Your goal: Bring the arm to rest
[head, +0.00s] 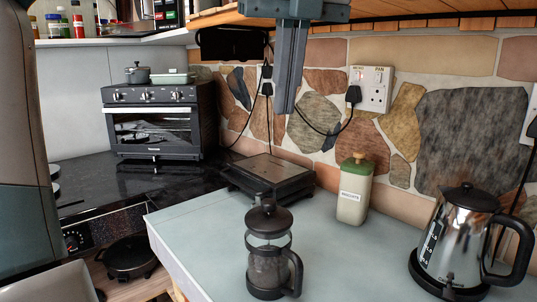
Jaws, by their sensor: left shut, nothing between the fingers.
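My left gripper (285,108) hangs at the top centre of the head view, its fingers pointing down. The fingers are together with nothing between them. They are in front of the stone wall, in the picture above the worktop and the dark flat appliance. A large grey arm part of mine fills the left edge. My right gripper is not in view.
On the pale worktop (200,233) stand a French press (268,262), a green-lidded canister (354,195), a steel kettle (462,240) and a dark flat appliance (268,176). A toaster oven (155,120) stands behind left. A wooden shelf (400,20) runs overhead. Plugged cables hang along the wall.

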